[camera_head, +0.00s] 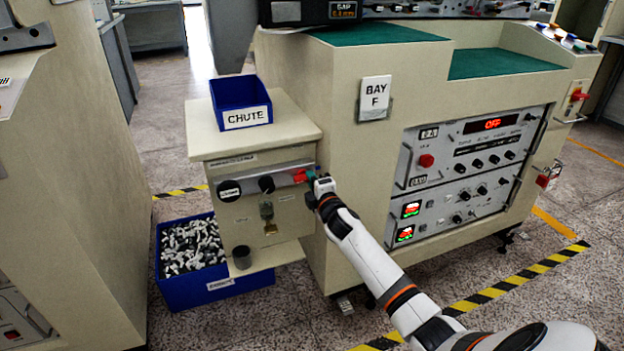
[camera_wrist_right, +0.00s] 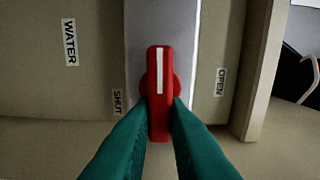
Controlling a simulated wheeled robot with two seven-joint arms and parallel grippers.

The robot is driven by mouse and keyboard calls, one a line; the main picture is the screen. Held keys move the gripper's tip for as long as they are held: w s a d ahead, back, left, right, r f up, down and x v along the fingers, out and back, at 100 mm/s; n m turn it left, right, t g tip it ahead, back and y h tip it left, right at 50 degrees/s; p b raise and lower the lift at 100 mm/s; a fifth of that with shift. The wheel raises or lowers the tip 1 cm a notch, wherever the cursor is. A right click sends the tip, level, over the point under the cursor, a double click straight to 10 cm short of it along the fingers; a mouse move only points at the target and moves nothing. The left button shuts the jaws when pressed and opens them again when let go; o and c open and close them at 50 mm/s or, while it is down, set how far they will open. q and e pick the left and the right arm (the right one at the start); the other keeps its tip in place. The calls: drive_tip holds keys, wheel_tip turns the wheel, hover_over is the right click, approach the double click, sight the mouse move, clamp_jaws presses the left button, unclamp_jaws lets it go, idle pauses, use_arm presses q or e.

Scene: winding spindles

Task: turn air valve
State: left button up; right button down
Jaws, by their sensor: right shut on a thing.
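A red valve handle (camera_wrist_right: 158,85) with a white stripe sits on a grey plate (camera_wrist_right: 135,35) in the right wrist view. It stands upright in that picture, between a SHUT label (camera_wrist_right: 117,102) on the left and an OPEN label (camera_wrist_right: 221,82) on the right. A WATER label (camera_wrist_right: 69,42) is farther left; no AIR label is readable. My right gripper (camera_wrist_right: 162,102) is shut on the handle, one teal finger on each side. In the head view my right gripper (camera_head: 313,178) is at the right end of the cabinet front, beside red parts (camera_head: 300,176). My left gripper is out of view.
A blue CHUTE bin (camera_head: 241,103) stands on the cabinet top. A blue crate (camera_head: 190,290) of small parts is on the floor below left. A small dark cup (camera_head: 241,257) stands on the low shelf. The large machine with the BAY F sign (camera_head: 375,97) is to the right.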

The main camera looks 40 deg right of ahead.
drive_tip(key=shift+m, duration=0.3)
drive_tip(key=c, duration=1.4)
unclamp_jaws()
drive_tip(key=shift+d, duration=0.1)
drive_tip(key=shift+c, duration=0.2)
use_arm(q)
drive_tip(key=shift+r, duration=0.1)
use_arm(e)
drive_tip(key=shift+s, duration=0.15)
